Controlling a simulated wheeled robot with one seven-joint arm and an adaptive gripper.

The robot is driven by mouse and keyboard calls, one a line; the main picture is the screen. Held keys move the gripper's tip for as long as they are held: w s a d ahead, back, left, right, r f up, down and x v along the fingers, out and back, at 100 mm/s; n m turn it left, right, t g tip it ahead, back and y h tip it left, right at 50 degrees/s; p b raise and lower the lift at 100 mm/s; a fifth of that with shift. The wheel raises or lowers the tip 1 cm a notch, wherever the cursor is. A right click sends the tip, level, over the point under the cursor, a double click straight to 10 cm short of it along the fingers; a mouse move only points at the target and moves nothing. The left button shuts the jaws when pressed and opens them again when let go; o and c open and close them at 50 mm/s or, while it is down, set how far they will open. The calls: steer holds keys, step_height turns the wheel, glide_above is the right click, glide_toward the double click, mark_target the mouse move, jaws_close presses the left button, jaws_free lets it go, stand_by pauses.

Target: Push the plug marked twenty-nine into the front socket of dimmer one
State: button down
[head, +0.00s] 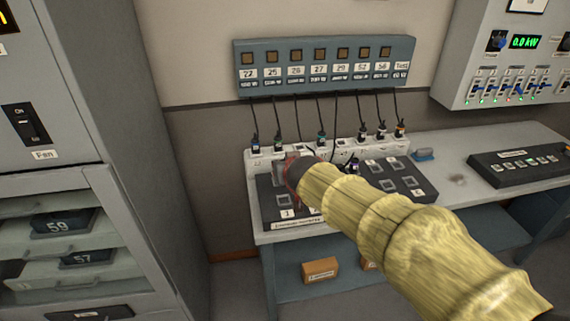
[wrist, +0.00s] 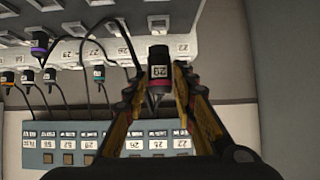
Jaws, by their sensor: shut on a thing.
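My gripper (wrist: 158,85) is shut on a dark plug (wrist: 158,55) with a pink band and a white label. The board has several grey square sockets; number plates such as the front left one (head: 287,213) are hard to read. The socket nearest the gripper is partly hidden. I cannot tell whether the plug touches a socket.
A blue-grey wall box (head: 325,62) has numbered labels, 29 among them, and cables hanging down. Several plugs stand in a white strip (head: 262,160) behind the board. A dark plug (head: 353,165) with a cable is at the board's back. A fader console (head: 520,160) is right.

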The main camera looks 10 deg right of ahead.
steer(key=shift+f, duration=3.1)
steer(key=shift+f, duration=0.25)
steer(key=shift+f, duration=0.3)
steer(key=shift+f, duration=0.1)
steer(key=shift+f, duration=0.4)
steer(key=shift+f, duration=1.15)
stand_by(0.6)
steer(key=c, duration=1.7)
jaws_free()
steer(key=o, duration=0.3)
steer(key=shift+r, duration=0.1)
